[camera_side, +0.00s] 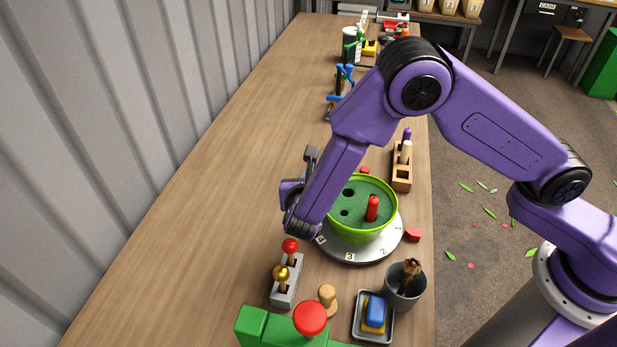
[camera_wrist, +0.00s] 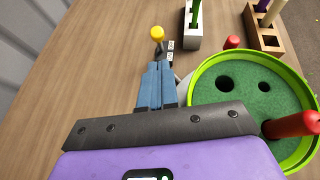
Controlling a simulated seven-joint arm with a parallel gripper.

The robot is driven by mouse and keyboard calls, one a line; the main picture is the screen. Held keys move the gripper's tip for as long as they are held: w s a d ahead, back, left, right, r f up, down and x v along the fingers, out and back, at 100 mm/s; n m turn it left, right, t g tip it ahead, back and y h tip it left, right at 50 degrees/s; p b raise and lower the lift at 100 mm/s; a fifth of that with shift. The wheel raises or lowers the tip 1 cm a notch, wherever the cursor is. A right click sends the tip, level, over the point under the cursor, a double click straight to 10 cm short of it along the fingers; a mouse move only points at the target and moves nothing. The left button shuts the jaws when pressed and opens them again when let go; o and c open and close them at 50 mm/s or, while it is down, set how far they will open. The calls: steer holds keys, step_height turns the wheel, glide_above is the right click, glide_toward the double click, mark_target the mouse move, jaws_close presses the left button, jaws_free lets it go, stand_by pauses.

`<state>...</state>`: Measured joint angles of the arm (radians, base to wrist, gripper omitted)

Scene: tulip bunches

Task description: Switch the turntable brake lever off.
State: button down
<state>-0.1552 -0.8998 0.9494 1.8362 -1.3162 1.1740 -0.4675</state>
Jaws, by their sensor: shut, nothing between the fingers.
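A lever with a yellow knob (camera_wrist: 157,33) stands beside the turntable in the wrist view, with small white labels (camera_wrist: 170,45) by its dark stem. It looks like the brake lever; the label text is too small to read. My gripper (camera_wrist: 157,66) has its blue fingers shut and empty, with the tips just short of the knob in the picture. I cannot tell whether they touch the stem. In the side view my arm hides the lever and the fingers. The turntable (camera_side: 347,252) is a grey numbered disc carrying a green bowl (camera_side: 362,235) with green foam and a red peg (camera_side: 372,208).
A grey block with red and gold knobs (camera_side: 287,285) stands in front. Nearby are a wooden stamp (camera_side: 327,298), a sponge tray (camera_side: 374,335), a grey cup (camera_side: 405,290) and a green device with a red knob (camera_side: 262,325). A wooden holder (camera_side: 402,180) stands behind the bowl. The bench's left side is clear.

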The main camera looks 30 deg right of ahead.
steer(key=x, duration=0.8)
steer(key=shift+w+d+r+g+y, duration=0.15)
steer(key=shift+r+g+y, duration=0.05)
steer(key=shift+g+y, duration=0.1)
steer(key=shift+w+d+r, duration=0.15)
steer(key=shift+w+r, duration=0.05)
stand_by(0.4)
steer(key=w+d+r+g+y, duration=0.1)
steer(key=w+d+g+y, duration=0.2)
steer(key=w+d, duration=0.1)
steer(key=shift+r+m, duration=0.3)
steer(key=shift+r, duration=0.1)
steer(key=shift+w+d, duration=0.15)
stand_by(0.3)
stand_by(0.4)
